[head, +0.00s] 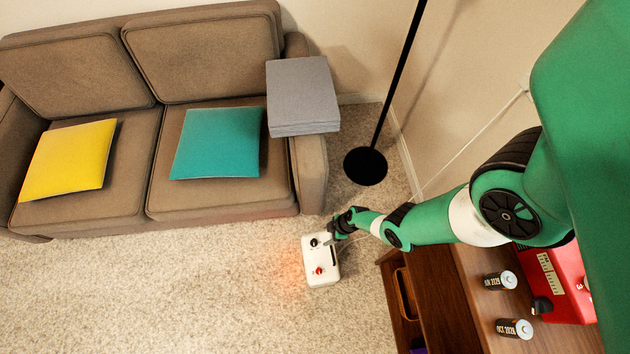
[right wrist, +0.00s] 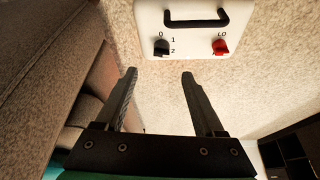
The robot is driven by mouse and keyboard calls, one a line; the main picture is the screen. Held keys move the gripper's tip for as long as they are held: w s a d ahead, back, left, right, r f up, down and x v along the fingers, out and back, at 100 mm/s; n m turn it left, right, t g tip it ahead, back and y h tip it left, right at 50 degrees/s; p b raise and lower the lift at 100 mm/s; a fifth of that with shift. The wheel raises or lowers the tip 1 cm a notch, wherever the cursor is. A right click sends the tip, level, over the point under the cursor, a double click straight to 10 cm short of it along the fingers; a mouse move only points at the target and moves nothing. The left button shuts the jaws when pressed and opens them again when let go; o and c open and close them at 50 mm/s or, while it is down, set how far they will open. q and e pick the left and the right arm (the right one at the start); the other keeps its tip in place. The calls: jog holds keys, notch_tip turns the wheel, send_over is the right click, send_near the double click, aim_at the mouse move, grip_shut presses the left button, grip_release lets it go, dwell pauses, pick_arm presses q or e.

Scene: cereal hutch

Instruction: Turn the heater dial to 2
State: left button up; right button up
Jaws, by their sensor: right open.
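The white heater (head: 321,279) stands on the carpet with a faint orange glow on its left side. Its top shows in the right wrist view (right wrist: 190,36). The black dial (right wrist: 161,47) has the marks 0, 1 and 2 around it; I cannot tell which mark it points to. A red dial (right wrist: 220,46) with the mark LO sits to its right. My right gripper (right wrist: 159,75) is open and empty, its fingertips apart from the black dial and just below it in the wrist picture. In the head view the gripper (head: 335,231) is at the heater's upper right corner. My left gripper is not in view.
A brown sofa (head: 225,205) with yellow (head: 68,160) and teal (head: 217,143) cushions and a grey folded stack (head: 303,93) stands behind the heater. A black lamp base (head: 366,166) and a wooden cabinet (head: 445,285) are to the right. Carpet is clear to the left.

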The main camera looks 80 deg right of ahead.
aim_at(315, 242)
jog(key=b+x, duration=0.6)
jog(key=x, duration=0.1)
jog(key=b+x, duration=0.3)
jog(key=shift+s+a+f+b, duration=0.1)
jog(key=shift+s+f+b, duration=0.05)
jog(key=shift+f+b, duration=0.25)
jog(key=shift+w+a+f+b, duration=0.1)
jog(key=shift+w+f+b, duration=0.2)
jog(key=shift+f+b, duration=0.15)
jog(key=shift+r, duration=0.1)
grip_shut()
